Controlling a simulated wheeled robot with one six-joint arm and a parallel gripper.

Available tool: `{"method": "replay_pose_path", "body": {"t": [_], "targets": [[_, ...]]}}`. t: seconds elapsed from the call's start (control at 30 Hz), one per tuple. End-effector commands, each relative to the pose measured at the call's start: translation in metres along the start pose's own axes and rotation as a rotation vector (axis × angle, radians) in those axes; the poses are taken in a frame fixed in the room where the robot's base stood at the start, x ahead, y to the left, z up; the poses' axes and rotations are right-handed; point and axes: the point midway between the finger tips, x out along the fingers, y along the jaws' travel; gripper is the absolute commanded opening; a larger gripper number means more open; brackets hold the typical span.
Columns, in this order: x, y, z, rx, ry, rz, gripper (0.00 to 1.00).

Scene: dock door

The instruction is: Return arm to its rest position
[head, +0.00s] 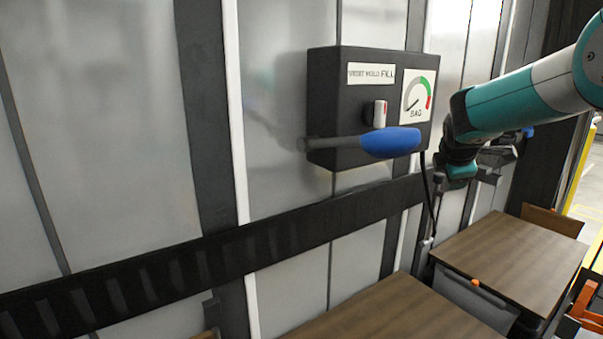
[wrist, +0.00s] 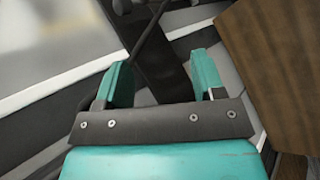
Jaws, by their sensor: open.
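My arm, teal and white, enters from the right in the head view and bends down at its wrist, right of the dark control box (head: 330,92). My gripper (wrist: 163,78) shows in the wrist view with its two teal fingers spread apart and nothing between them. In the head view the gripper is partly hidden by the wrist, and its fingers are hard to make out. The blue-handled lever (head: 390,142) lies across the box's lower front, pointing right. My gripper is apart from this handle.
A black ribbed rail (head: 170,268) crosses the grey wall. Brown wooden tops (head: 515,255) stand below my arm. A dark cable (head: 428,195) hangs beneath the box. Open floor shows at far right.

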Motion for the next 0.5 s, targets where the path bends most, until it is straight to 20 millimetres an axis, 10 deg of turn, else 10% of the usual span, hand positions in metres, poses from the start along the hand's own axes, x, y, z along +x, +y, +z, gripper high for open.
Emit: {"method": "replay_pose_path", "body": {"t": [0.5], "targets": [[-0.112, -0.225, -0.03, 1.063, 0.023, -0.476, 0.63]]}}
